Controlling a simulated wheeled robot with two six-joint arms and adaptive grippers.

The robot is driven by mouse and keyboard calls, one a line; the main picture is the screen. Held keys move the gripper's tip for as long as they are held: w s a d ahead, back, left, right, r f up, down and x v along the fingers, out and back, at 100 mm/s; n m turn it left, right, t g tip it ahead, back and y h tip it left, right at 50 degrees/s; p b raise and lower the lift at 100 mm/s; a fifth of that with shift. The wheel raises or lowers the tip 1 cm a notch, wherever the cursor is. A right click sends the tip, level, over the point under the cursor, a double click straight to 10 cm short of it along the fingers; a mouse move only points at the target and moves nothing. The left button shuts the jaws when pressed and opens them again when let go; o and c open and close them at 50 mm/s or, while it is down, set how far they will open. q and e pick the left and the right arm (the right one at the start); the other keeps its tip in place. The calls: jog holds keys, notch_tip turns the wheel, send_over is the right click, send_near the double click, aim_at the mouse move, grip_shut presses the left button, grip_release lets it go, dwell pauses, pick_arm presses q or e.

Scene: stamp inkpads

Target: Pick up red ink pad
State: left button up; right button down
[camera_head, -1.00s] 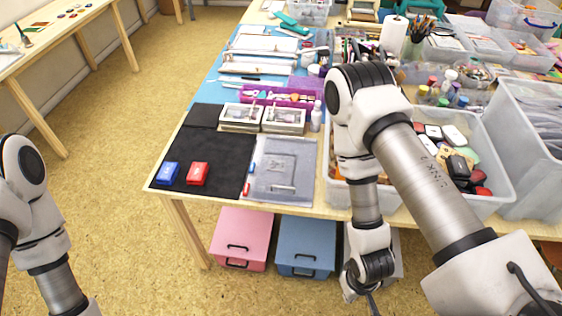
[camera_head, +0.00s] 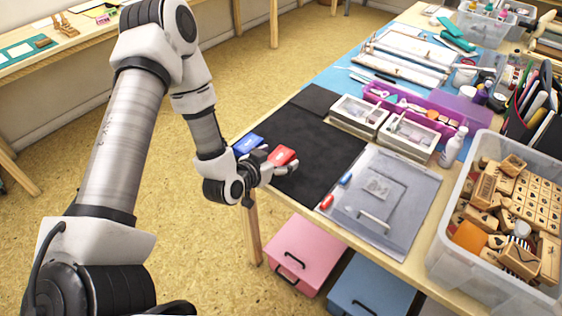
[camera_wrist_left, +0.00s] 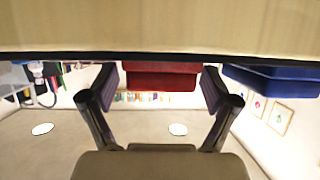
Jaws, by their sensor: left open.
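The red ink pad (camera_head: 283,155) lies on the black mat (camera_head: 318,150) near its front left edge. The blue ink pad (camera_head: 247,143) lies beside it on the left, partly behind my wrist. My left gripper (camera_head: 279,176) is low at the table edge, right at the red pad. In the left wrist view the fingers of my left gripper (camera_wrist_left: 159,82) are apart, with the red pad (camera_wrist_left: 160,76) in the gap between their tips and a visible space on each side. The blue pad (camera_wrist_left: 270,78) is outside the right-hand finger there. My right gripper is not in view.
A grey clear tray (camera_head: 410,193) with small red and blue pieces lies right of the mat. White boxes (camera_head: 408,137) and a purple tray (camera_head: 455,127) stand behind. A bin of wooden stamps (camera_head: 455,245) is at the right. The mat's middle is clear.

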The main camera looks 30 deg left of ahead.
pick_arm(q)
jog(key=shift+w+f, duration=0.3)
jog(key=shift+w, duration=0.2)
jog(key=shift+s+r, duration=0.15)
jog(key=c, duration=1.3)
